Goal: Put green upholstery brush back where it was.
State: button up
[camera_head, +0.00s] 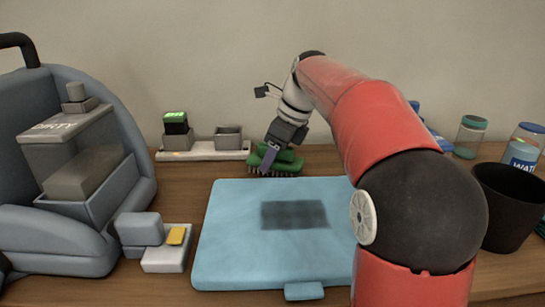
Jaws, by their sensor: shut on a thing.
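The green upholstery brush (285,167) is at the back edge of the light blue mat, bristles facing down. My gripper (268,158) reaches down from the upper right and is shut on the brush. I cannot tell whether the bristles touch the table or hang just above it. Part of the brush top is hidden by the gripper. The blue mat (230,225) lies on the wooden table and has a dark rectangular patch (294,214) near its middle.
A pale tray (203,155) with two grey holders stands behind, left of the brush; one holds a green-topped block (175,122). A grey machine marked "DIRTY" (70,200) fills the left. Jars (470,135) and a dark bin (508,205) stand right.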

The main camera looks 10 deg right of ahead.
jog(key=o, duration=0.9)
jog(key=shift+f, duration=0.1)
jog(key=p+v, duration=0.2)
jog(key=v, duration=0.9)
jog(key=shift+p, duration=0.35)
jog(key=shift+s+d+r, duration=0.2)
jog(key=shift+r, duration=0.4)
